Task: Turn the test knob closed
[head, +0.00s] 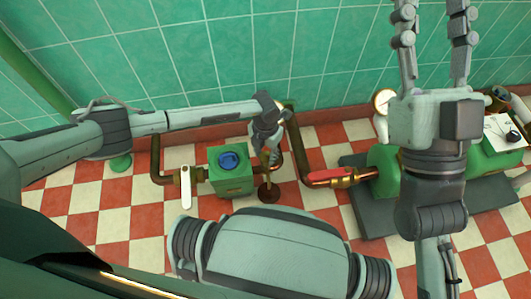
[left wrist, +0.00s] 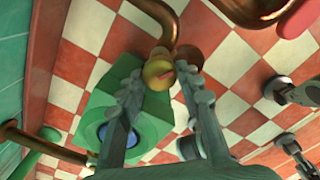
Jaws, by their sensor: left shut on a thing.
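The test knob appears to be the small brass knob (left wrist: 157,70) with a red mark, between my left fingertips in the left wrist view. My left gripper (left wrist: 161,82) is shut on it, one finger on each side. In the head view my left gripper (head: 267,147) points down beside the green box (head: 232,183) with a blue round top (head: 228,161). There the knob is mostly hidden by the fingers. The mark's exact angle is hard to tell. My right gripper (head: 432,18) is raised at upper right, fingers spread, open and empty.
A white lever valve (head: 186,187) is left of the box. A red lever valve (head: 330,176) sits on the copper pipe (head: 299,150) to the right, leading to a green tank (head: 383,172) on a dark base. A gauge (head: 384,99) stands by the tiled wall.

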